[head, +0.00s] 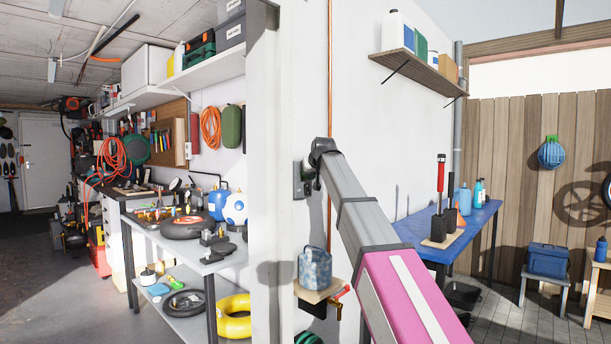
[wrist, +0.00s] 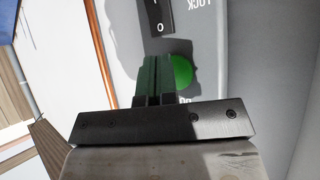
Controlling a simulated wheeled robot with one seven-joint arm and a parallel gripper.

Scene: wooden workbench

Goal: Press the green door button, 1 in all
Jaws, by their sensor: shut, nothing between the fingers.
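The green door button (wrist: 182,71) is a round button on a grey panel in the wrist view, just right of my fingers. My gripper (wrist: 153,60) is shut and empty, its dark fingers side by side and pointing at the panel. The fingers cover the button's left edge from this camera. I cannot tell whether the fingertips touch the panel. In the head view, my gripper (head: 310,172) reaches the grey control box (head: 300,188) on the white wall. The button cannot be made out there.
A black rocker switch (wrist: 157,16) sits on the same panel, just above my fingertips, with the lettering LOCK to its right. In the head view, a small wall shelf (head: 318,292) with a blue patterned canister (head: 313,268) is below the box. A copper pipe (head: 329,70) runs down the wall.

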